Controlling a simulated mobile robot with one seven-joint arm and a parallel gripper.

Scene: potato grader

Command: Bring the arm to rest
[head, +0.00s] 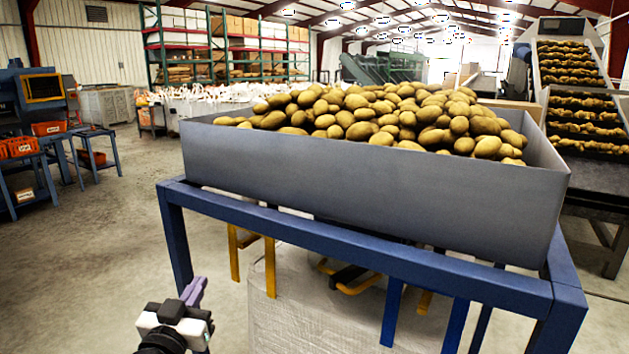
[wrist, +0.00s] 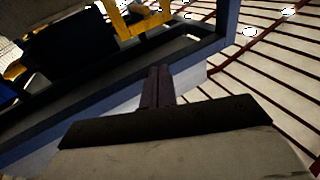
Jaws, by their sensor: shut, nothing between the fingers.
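My gripper (head: 194,291) shows at the lower left of the head view, in front of the blue stand and left of the white bulk bag. Its purple fingers point up and are together, with nothing between them. In the wrist view the shut dark fingers (wrist: 158,87) rise from the gripper body at the bottom middle. They appear apart from the blue frame beyond them. Most of my arm is below the head view's edge.
A grey bin (head: 350,180) heaped with potatoes (head: 385,115) rests on a blue stand (head: 350,243). A white bulk bag (head: 310,310) with yellow bars (head: 270,265) is beneath. Blue work tables (head: 95,150) with orange bins stand far left. Open concrete floor lies left of the stand.

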